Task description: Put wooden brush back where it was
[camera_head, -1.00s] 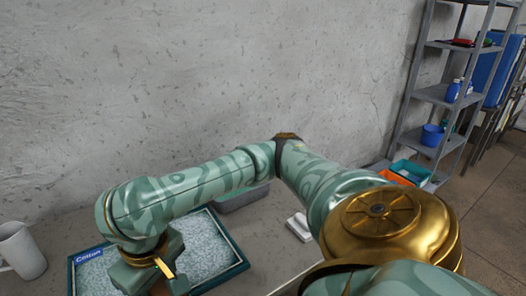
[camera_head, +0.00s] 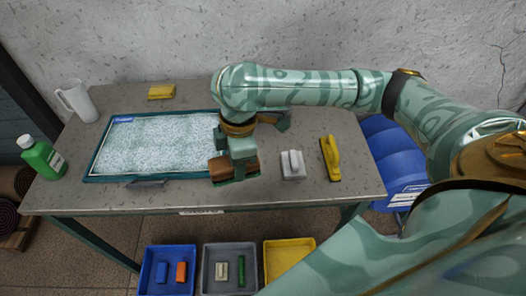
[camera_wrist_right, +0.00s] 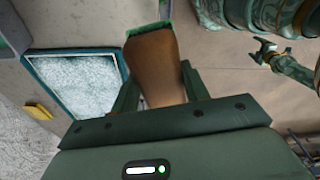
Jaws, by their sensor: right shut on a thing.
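The wooden brush (camera_head: 219,166), a brown block with green bristles, is in my right gripper (camera_head: 238,164). In the head view it is over the table by the right front corner of the framed rug sample (camera_head: 105,160). In the right wrist view, the brush (camera_wrist_right: 157,65) sits between the fingers of my right gripper (camera_wrist_right: 160,92), its green edge at the far end. Whether the brush touches the table cannot be told. My left gripper (camera_wrist_right: 264,52) shows small at the upper right of the wrist view; its jaw state is unclear.
On the table (camera_head: 320,195) are a white-handled grey block (camera_head: 292,165), a yellow brush (camera_head: 331,158), a yellow sponge (camera_head: 161,91), a green bottle (camera_head: 43,157) and a white jug (camera_head: 76,100). Blue (camera_head: 167,270), grey (camera_head: 229,270) and yellow bins (camera_head: 289,256) stand below the front edge.

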